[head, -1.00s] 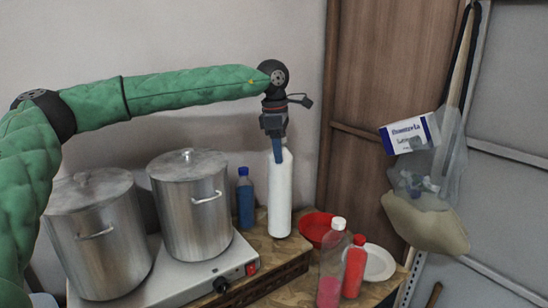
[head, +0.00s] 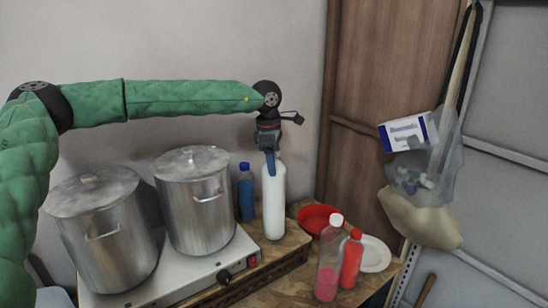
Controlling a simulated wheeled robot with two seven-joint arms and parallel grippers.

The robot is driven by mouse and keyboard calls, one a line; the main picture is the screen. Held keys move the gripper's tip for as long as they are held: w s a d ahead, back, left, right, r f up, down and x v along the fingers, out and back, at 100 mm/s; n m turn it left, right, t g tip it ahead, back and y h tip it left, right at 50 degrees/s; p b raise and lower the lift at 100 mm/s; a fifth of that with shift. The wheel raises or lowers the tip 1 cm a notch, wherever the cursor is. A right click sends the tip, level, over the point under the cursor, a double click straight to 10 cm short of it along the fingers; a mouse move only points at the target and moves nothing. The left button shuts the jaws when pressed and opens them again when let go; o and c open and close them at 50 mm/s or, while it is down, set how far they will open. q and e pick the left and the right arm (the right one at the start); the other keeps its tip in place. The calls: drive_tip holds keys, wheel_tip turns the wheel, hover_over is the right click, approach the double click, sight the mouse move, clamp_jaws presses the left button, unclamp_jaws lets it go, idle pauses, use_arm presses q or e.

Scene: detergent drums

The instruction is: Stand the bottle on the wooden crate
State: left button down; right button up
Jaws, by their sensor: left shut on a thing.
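My left gripper (head: 271,163) comes down from above and is shut on the top of a tall white bottle (head: 274,203). The bottle is upright. Its base is over or on the wooden top right of the hotplate; I cannot tell if it touches. The wooden crate (head: 283,268) seems to be the low brown box with a slatted front side below the bottle. My right gripper is not in view.
Two steel pots (head: 196,205) stand on a white hotplate (head: 190,280) at left. A blue bottle (head: 246,195) is close behind the white one. A red bowl (head: 314,219), a clear bottle with pink liquid (head: 328,262), a red bottle (head: 350,262) and a white plate (head: 375,256) are at right.

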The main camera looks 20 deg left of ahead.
use_arm(q)
drive_tip(key=shift+f, duration=0.1)
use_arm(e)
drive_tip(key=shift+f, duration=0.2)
use_arm(q)
drive_tip(key=c, duration=0.5)
unclamp_jaws()
drive_tip(key=shift+o, duration=0.7)
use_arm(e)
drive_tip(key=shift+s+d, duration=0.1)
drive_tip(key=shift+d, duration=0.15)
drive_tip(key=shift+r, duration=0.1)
